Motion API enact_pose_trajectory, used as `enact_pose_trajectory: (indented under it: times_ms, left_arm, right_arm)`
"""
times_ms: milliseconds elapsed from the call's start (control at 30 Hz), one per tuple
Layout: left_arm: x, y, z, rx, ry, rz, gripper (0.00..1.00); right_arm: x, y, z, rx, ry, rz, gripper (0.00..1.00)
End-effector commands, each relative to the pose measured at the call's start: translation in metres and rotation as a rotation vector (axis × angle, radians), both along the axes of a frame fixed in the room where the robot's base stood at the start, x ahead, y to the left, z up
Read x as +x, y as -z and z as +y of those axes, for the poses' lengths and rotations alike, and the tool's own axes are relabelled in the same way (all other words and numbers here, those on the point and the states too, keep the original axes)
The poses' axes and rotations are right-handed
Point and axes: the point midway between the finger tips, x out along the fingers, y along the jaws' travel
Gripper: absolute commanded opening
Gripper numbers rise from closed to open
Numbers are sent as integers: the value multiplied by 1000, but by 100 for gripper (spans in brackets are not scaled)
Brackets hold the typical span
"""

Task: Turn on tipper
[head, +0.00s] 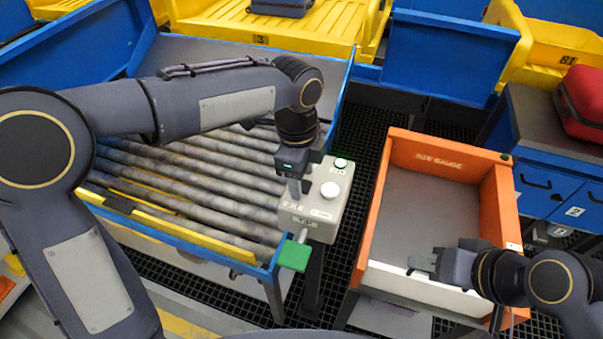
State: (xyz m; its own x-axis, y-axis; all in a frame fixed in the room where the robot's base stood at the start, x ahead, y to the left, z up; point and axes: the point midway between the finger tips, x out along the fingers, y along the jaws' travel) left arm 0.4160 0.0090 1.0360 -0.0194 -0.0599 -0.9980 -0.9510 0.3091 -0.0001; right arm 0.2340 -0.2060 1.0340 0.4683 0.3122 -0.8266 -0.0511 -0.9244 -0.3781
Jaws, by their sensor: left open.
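A grey control box (318,222) stands at the right front corner of the roller conveyor (185,170). It has a round white knob or button (330,190), a small green-lit button (340,163) at its far end and printed labels. A green paddle (294,256) sticks out below its near left side. My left gripper (296,196) is open and points down over the left part of the box, left of the white knob. I cannot tell whether its fingertips touch the box. My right gripper (411,265) is at the front wall of the orange bin; its jaw gap is unclear.
The orange "SIZE GAUGE" bin (437,158) stands right of the control box and looks empty, with a white front wall (425,287). Yellow bins (260,28) and blue panels line the back. A red case (584,103) sits at the far right. Dark grating separates conveyor and bin.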

Motion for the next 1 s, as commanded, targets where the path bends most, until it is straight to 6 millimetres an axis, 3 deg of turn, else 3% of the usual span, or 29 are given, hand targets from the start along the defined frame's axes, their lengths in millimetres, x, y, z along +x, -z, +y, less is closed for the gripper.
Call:
enact_pose_trajectory:
  times_ms: [233, 633, 1000]
  left_arm:
    - [1, -8, 0, -2, 0, -3, 53]
    - [2, -70, 4, -2, 0, -2, 53]
    - [1, -78, 5, 0, 0, 0, 53]
  right_arm:
    - [0, 0, 0, 0, 0, 0, 36]
    - [0, -2, 0, 0, 0, 0, 36]
    - [0, -2, 0, 0, 0, 0, 36]
